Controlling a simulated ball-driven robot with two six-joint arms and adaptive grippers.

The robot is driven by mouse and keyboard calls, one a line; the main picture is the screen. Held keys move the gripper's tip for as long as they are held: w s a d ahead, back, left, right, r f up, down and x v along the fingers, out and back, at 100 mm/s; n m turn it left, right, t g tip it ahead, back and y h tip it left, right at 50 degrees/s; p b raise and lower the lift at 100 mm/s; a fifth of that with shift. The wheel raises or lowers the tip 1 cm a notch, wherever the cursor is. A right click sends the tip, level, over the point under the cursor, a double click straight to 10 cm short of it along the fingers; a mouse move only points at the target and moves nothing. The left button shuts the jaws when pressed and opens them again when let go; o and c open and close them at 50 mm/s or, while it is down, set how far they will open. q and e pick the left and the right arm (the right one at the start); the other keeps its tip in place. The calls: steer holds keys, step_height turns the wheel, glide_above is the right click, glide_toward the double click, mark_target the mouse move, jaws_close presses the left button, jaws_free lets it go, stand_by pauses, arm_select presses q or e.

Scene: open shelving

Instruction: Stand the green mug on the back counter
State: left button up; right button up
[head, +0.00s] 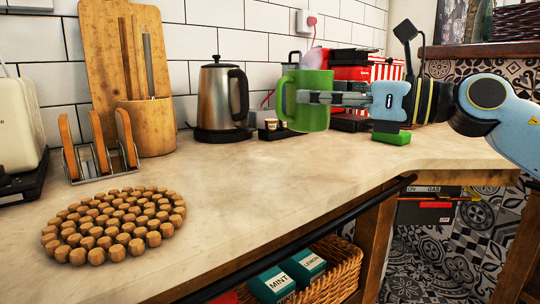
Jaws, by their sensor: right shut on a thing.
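The green mug (312,84) is upright at the right of the picture's middle, in front of the tiled wall. My right gripper (322,98) comes in from the right and is shut on the mug, with its fingers at the mug's side. The mug looks held just above the pale back counter (240,200); I cannot tell for sure whether its base touches. My left gripper is out of view.
A kettle (217,95) stands left of the mug. Red boxes (352,72) are behind my gripper, and a green block (391,137) lies below it. A wooden-bead trivet (115,222) lies front left. The counter's middle is clear.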

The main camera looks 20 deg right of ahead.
steer(key=w+a+f, duration=0.1)
steer(key=a, duration=0.1)
steer(key=a+f+b, duration=0.1)
steer(key=a+f, duration=0.1)
steer(key=a, duration=0.1)
steer(key=w+a+f, duration=0.1)
steer(key=a, duration=0.1)
steer(key=shift+w+a+f, duration=0.15)
steer(key=shift+w+f, duration=0.2)
step_height(320, 180, down, 4)
steer(key=shift+r+b, duration=0.25)
steer(key=shift+b, duration=0.8)
steer(key=shift+f, duration=0.35)
steer(key=shift+r, duration=0.15)
steer(key=o, duration=1.6)
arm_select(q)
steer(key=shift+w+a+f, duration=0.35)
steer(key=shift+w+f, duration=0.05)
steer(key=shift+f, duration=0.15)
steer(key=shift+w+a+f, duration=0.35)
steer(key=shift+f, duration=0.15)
arm_select(e)
steer(key=shift+o, duration=0.2)
